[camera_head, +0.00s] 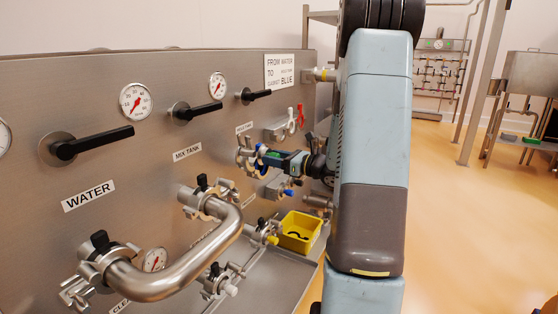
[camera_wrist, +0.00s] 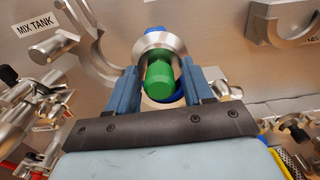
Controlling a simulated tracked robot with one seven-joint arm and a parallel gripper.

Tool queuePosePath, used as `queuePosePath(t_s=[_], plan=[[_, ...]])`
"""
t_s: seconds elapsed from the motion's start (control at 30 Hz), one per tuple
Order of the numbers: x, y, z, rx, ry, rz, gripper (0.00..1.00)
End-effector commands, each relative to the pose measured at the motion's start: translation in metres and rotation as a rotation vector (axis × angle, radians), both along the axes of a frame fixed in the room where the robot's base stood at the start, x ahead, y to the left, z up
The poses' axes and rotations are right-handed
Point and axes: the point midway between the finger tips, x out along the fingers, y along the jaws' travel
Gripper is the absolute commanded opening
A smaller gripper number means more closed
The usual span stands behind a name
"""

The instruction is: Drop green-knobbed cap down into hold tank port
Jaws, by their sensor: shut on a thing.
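My gripper (camera_wrist: 161,76) is shut on the green-knobbed cap. In the wrist view the green knob (camera_wrist: 159,76) sits between the two blue fingers, and the cap's steel disc (camera_wrist: 160,43) lies just beyond the fingertips, towards the panel. Blue shows behind the disc and below the knob. In the head view my gripper (camera_head: 277,157) reaches left to a steel fitting (camera_head: 246,157) on the panel, below a small label too small to read. I cannot tell whether this is the hold tank port, or whether the cap touches it. The cap is not clear in the head view.
A bent steel pipe (camera_head: 225,242) juts from the panel at front left. A yellow bin (camera_head: 302,224) stands on the ledge below my gripper. Clamps with red and white handles (camera_head: 298,118) are above right. An empty bracket (camera_wrist: 289,28) is at upper right in the wrist view.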

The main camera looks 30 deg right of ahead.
Motion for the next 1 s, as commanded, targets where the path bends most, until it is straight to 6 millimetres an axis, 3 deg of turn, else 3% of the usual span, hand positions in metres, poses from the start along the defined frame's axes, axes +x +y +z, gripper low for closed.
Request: queuePosePath(t_s=[0.6,1.0], plan=[[0.006,0.004,-0.034,0.001,0.0,0.001,0.15],[0.006,0.005,-0.04,0.001,-0.001,0.002,0.15]])
